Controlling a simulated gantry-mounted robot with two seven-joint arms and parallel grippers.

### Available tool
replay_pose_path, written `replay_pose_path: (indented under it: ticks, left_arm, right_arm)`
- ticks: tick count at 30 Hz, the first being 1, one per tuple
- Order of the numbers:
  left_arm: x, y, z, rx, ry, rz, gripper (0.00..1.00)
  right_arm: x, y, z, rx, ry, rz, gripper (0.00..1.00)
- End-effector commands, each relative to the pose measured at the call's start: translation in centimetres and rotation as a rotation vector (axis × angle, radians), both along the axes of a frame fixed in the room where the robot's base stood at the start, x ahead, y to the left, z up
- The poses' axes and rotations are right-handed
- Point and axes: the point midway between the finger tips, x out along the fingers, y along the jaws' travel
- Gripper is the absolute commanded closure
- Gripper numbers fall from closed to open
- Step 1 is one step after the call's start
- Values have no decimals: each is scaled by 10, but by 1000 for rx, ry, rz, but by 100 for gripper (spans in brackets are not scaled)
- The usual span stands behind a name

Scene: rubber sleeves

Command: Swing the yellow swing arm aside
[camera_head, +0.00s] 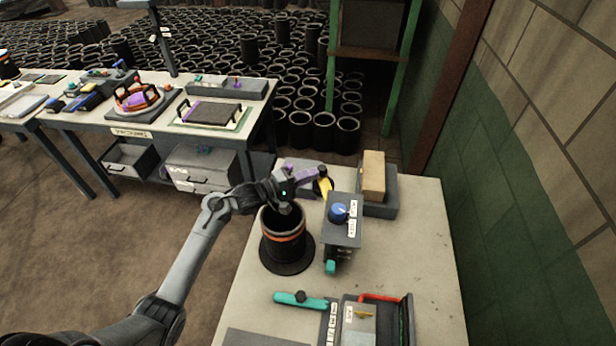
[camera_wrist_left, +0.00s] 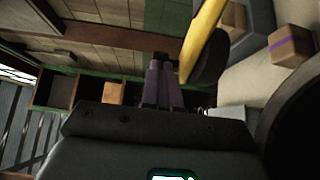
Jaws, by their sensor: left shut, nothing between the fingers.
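The yellow swing arm (camera_head: 325,187) shows as a short piece beside the grey block with a blue knob (camera_head: 338,212). In the left wrist view the yellow swing arm (camera_wrist_left: 203,38) slants past the fingers, with a dark rounded part at its lower end. My left gripper (camera_head: 316,171) has purple fingers and is shut and empty. Its fingertips are close to the yellow arm; I cannot tell whether they touch it. The fingers also show side by side in the left wrist view (camera_wrist_left: 161,82). My right gripper is not in view.
A black sleeve with orange bands (camera_head: 284,236) stands on a round base under my left wrist. A grey tray with a wooden block (camera_head: 373,176) lies behind. A teal-handled tool (camera_head: 302,300) and an open case (camera_head: 376,325) are in front. The table's right side is clear.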

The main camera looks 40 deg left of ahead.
Motion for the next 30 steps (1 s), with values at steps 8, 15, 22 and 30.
replay_pose_path:
  ticks: [8, 15, 22, 30]
  left_arm:
    - [21, -1, -2, 1, -2, -175, 100]
    - [40, -17, -1, -1, -1, -326, 100]
    - [53, -32, 2, -2, 1, -321, 100]
    - [61, -41, 1, -1, -1, -320, 100]
  right_arm:
    - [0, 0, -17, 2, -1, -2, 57]
    - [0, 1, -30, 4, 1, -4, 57]
    - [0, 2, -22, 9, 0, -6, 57]
    - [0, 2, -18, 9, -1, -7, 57]
